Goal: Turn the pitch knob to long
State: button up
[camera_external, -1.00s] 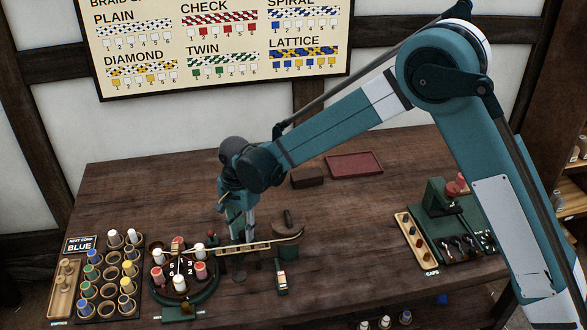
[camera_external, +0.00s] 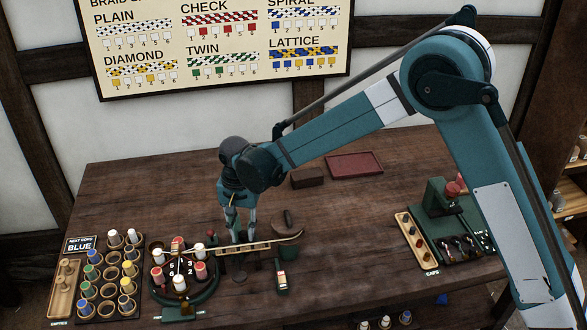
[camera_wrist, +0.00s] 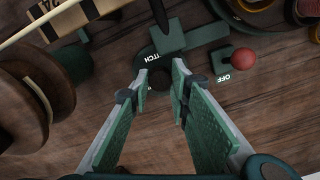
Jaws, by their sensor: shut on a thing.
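The pitch knob (camera_wrist: 158,80) is a small dark knob on a dark green base with white PITCH lettering, upside down in the wrist view. My gripper (camera_wrist: 160,78) points down at it, its two green-padded fingers closed on either side of the knob. In the external view my gripper (camera_external: 239,240) is low over the table, just behind the pale wooden bar, and hides the knob. The long mark and the knob's exact setting cannot be read.
A red-balled lever (camera_wrist: 243,58) marked OFF stands close to the fingers. The round bobbin carrier (camera_external: 207,290) is left of my gripper, with the bobbin rack (camera_external: 118,312) beyond it. A red tray (camera_external: 354,163) lies behind; the table's middle right is clear.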

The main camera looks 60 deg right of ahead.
aim_at(244, 234)
jog(key=o, duration=0.9)
jog(key=shift+r, duration=0.2)
notch_tip(244, 234, up, 12)
jog(key=shift+f, duration=0.15)
dwell(0.4)
